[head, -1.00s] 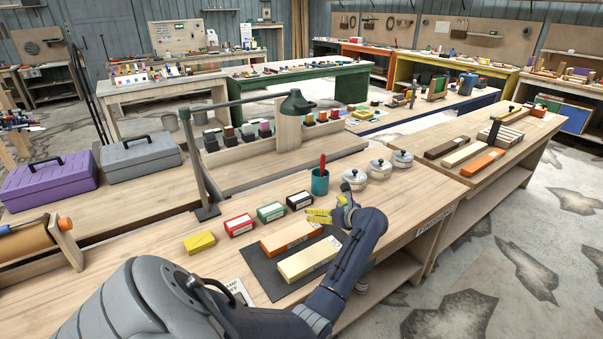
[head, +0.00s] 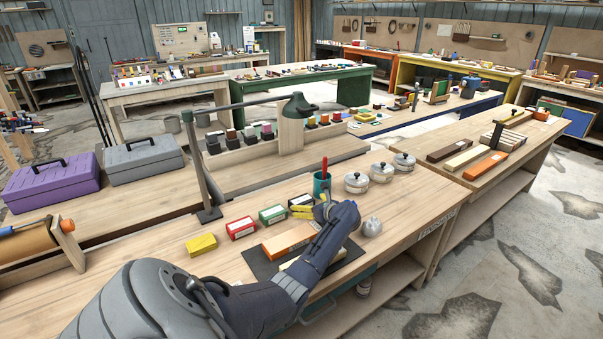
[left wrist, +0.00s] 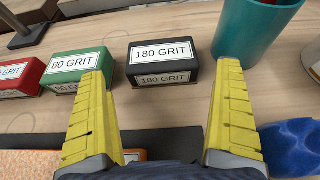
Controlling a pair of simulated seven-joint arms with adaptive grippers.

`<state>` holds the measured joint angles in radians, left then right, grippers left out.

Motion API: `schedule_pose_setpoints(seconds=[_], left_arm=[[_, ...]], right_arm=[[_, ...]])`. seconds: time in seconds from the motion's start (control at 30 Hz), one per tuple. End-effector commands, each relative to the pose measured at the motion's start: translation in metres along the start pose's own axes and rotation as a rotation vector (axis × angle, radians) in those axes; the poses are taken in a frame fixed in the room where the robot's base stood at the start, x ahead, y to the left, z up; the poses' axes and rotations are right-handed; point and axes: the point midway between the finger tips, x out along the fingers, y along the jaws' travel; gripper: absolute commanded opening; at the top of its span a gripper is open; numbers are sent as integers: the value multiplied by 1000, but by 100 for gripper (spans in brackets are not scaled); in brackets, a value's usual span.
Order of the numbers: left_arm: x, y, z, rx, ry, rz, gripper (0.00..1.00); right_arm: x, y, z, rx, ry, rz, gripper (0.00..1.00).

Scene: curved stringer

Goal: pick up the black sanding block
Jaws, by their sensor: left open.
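The black sanding block (head: 300,199), labelled 180 GRIT, lies on the bench at the right end of a row of coloured blocks. In the left wrist view the black block (left wrist: 163,64) sits upright ahead, framed by the fingertips and with clear space on both sides. My left gripper (head: 303,211) is open, its yellow fingers close in front of the block and partly covering it in the head view. In the left wrist view the open gripper (left wrist: 163,72) holds nothing. My right gripper is not in view.
The green 80 GRIT block (left wrist: 78,68) and red block (head: 240,227) stand to the left. A teal cup (left wrist: 252,35) is close on the right. A dark mat (head: 262,267) with an orange-topped board (head: 288,238) lies in front. Lidded pots (head: 356,182) stand right of the cup.

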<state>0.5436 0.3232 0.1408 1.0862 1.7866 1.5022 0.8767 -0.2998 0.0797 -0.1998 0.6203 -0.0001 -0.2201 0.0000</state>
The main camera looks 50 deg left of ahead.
Motion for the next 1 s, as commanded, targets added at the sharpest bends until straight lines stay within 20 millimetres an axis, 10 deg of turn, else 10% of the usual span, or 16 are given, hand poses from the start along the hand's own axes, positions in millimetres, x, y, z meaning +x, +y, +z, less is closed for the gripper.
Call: schedule_pose_setpoints(seconds=[0.9, 1.0], left_arm=[[52, -2, 2, 0, 0, 1, 100], [52, -2, 2, 0, 0, 1, 88]], right_arm=[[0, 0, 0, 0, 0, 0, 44], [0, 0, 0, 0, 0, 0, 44]])
